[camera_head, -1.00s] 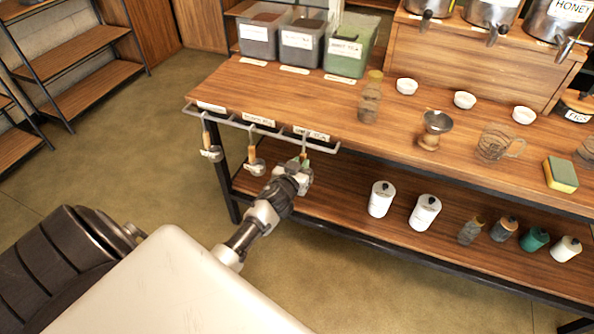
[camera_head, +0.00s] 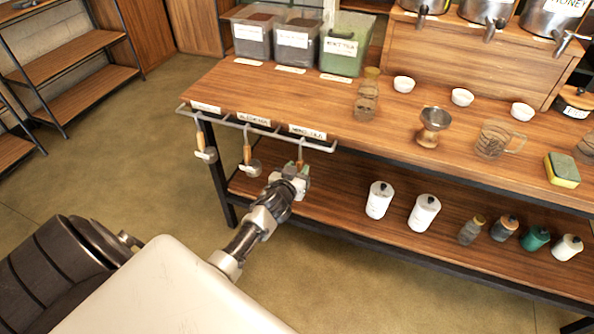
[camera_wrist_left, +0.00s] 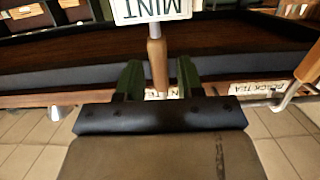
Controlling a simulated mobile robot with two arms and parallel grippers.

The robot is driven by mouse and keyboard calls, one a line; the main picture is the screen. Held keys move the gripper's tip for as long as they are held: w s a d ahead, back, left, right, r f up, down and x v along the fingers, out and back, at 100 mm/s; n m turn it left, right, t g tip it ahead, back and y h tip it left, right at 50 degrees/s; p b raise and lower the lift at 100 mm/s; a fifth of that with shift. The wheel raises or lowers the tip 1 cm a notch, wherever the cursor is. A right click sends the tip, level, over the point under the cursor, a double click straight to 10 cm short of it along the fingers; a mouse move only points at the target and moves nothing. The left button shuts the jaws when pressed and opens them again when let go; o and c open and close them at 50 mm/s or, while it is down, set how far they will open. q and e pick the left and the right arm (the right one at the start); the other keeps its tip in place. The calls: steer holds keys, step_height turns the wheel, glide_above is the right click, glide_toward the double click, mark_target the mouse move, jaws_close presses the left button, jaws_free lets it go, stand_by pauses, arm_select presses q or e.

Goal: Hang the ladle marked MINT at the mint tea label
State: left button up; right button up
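The MINT ladle has a wooden handle (camera_head: 300,160). In the head view it hangs upright from the rail (camera_head: 320,147) below the right-hand label (camera_head: 307,131), which appears to read mint tea. My left gripper (camera_head: 298,172) is low on it and hides its lower part. In the left wrist view, the MINT tag (camera_wrist_left: 152,10) reads upside down beyond the wooden handle (camera_wrist_left: 157,62). The handle lies between the two green fingertips of my left gripper (camera_wrist_left: 158,78), with a visible gap beside it. The fingers look open around the handle. My right gripper is not in view.
Two other ladles hang on the rail, one at the left label (camera_head: 205,152) and one at the black tea label (camera_head: 248,160). The table top (camera_head: 290,105) is above. White bottles (camera_head: 379,200) stand on the lower shelf to the right. Open floor lies to the left.

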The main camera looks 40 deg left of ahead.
arm_select(q)
steer(key=shift+o, duration=0.6)
steer(key=shift+s, duration=0.1)
steer(key=p+v, duration=0.1)
steer(key=v, duration=1)
steer(key=s+d+f+m+g+h+p, duration=0.1)
steer(key=s+d+f+g, duration=0.1)
steer(key=s+f, duration=0.35)
steer(key=s+d+f+m+g+h+p, duration=0.1)
steer(key=s+d+f+g, duration=0.15)
steer(key=f, duration=0.65)
steer(key=s+d+f+g+h+p, duration=0.1)
steer(key=s+d+f+g+p, duration=0.1)
steer(key=s+f, duration=0.35)
steer(key=s+d+f+m+g+p, duration=0.1)
steer(key=s+f+g, duration=0.3)
steer(key=s, duration=0.8)
steer(key=s+d+f+m+g+p, duration=0.1)
steer(key=s+d+f+m+g, duration=0.1)
steer(key=s+f, duration=0.6)
steer(key=s+d+g, duration=0.1)
steer(key=s+g, duration=0.1)
steer(key=s, duration=0.3)
steer(key=shift+s+f+h, duration=0.3)
steer(key=shift+h, duration=0.1)
